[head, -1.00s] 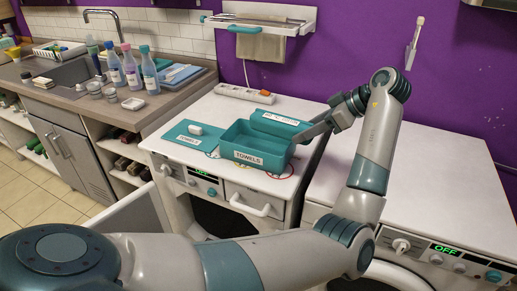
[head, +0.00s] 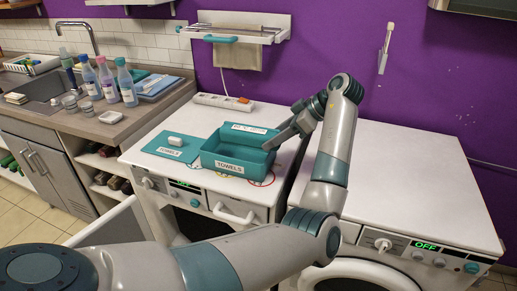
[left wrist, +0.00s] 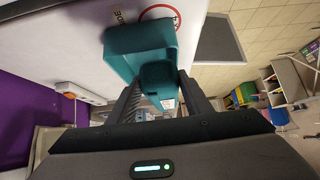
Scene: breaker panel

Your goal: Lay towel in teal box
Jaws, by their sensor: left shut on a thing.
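The teal box (head: 217,159), labelled TOWELS, stands on the left white machine. A second white label shows on its teal back part (head: 249,129). A beige towel (head: 226,56) hangs from the wall rack; I cannot tell of any other towel. My left gripper (head: 270,144) is at the box's back right side and is shut on a teal part there. In the left wrist view the fingers (left wrist: 158,92) close around a dark teal block (left wrist: 158,75) in front of the box (left wrist: 138,38). The box's inside is only partly visible. My right gripper is out of view.
A flat teal panel (head: 160,150) labelled TOWELS lies left of the box, with a small white item (head: 175,141) on it. A power strip (head: 223,102) lies behind. The right machine's top (head: 400,185) is clear. Bottles (head: 106,80) stand by the sink.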

